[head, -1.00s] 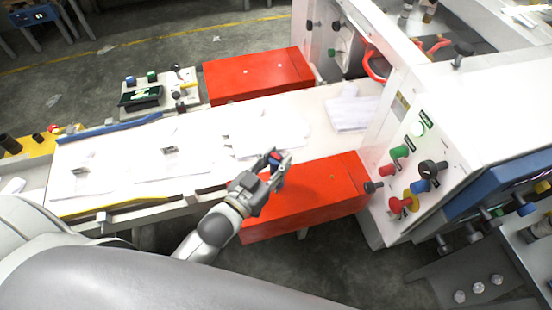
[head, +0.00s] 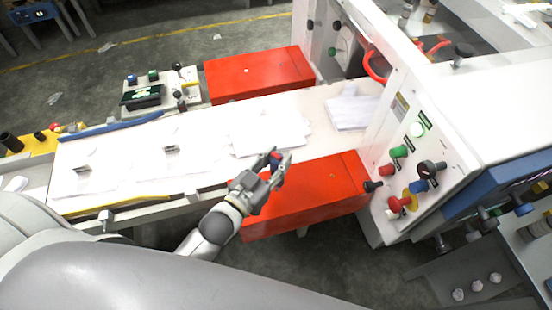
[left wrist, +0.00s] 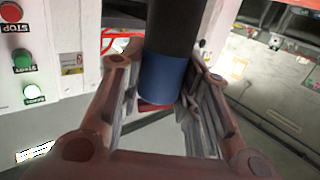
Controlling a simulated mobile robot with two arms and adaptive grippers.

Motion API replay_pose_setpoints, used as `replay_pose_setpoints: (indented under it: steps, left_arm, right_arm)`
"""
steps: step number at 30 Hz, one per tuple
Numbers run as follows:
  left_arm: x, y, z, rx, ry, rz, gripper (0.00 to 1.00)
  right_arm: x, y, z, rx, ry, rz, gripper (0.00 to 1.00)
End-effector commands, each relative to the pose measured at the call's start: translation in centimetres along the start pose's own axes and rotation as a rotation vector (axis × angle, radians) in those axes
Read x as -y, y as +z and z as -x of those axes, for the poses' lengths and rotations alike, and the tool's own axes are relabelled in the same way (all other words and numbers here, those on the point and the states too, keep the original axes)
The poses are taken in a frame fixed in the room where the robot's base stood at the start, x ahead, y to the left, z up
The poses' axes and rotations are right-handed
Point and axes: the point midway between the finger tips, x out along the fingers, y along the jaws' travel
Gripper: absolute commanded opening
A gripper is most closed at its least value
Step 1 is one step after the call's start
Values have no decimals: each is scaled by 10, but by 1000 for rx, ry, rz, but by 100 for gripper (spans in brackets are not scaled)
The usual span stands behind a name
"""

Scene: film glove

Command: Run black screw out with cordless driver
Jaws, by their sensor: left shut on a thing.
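My left gripper (head: 279,166) is over the red box beside the white bed, near the machine. It is shut on a dark cylinder with a blue band (left wrist: 165,77), which stands between the fingers in the left wrist view. Only a small blue and red part of it (head: 275,157) shows in the head view. I cannot tell whether it is the cordless driver. A black knob-like screw (head: 372,186) sticks out of the machine's side, right of the gripper and apart from it. I cannot tell whether it is the task's screw. My right gripper is not in view.
The white machine (head: 448,150) carries red, green, blue and black knobs on its panel. A red box (head: 318,190) lies under my left gripper, and another red box (head: 258,75) is across the white bed (head: 205,178). Grey floor is open beyond.

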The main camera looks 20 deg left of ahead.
Motion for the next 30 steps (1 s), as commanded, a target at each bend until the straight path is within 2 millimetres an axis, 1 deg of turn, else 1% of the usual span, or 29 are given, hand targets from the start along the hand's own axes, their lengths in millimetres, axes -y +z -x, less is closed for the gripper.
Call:
replay_pose_setpoints:
  steps: [30]
  left_arm:
    - [0,1,-1,-4,0,2,3]
  right_arm:
    - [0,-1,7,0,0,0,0]
